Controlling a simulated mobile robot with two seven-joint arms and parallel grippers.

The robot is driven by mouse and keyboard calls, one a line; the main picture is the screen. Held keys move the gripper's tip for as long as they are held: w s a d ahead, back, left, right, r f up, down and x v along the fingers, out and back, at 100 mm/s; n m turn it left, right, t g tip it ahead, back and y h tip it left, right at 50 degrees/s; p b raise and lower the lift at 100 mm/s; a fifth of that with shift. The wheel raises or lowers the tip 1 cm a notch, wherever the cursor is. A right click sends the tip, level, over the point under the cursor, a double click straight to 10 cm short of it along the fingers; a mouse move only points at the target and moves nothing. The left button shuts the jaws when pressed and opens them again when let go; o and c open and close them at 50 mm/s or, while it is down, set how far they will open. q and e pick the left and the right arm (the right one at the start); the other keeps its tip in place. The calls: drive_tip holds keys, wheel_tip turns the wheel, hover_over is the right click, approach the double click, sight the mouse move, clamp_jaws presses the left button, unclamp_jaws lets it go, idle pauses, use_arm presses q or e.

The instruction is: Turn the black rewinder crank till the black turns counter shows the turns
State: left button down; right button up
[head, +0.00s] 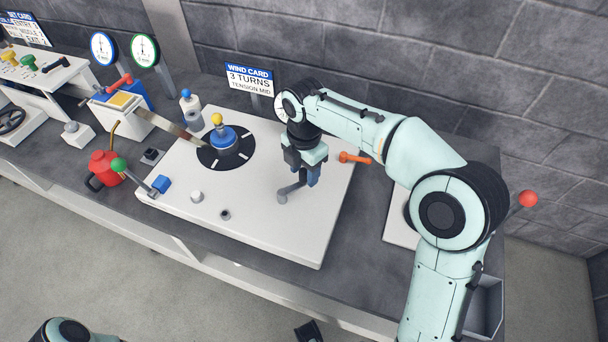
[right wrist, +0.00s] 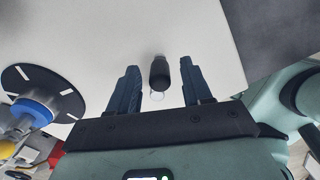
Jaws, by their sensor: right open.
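My right gripper (head: 304,178) is over the right part of the white machine plate, pointing down. In the right wrist view its two blue fingers (right wrist: 158,85) are apart. A dark upright crank handle (right wrist: 160,72) shows between them, with a gap visible on each side. In the head view the grey-black crank (head: 291,189) is beside the fingers and partly hidden by them. A round white dial with a black rim (head: 287,106), possibly the turns counter, is mostly hidden behind my right arm; its reading cannot be made out. The wind card (head: 250,79) reads 3 TURNS, TENSION MID.
A black disc with a blue hub (head: 226,145) and yellow knob sits left on the white plate (head: 260,225). An orange lever (head: 354,158) is right of the gripper. The plate's front is mostly clear.

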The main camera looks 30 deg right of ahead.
drive_tip(key=shift+f, duration=0.8)
clamp_jaws()
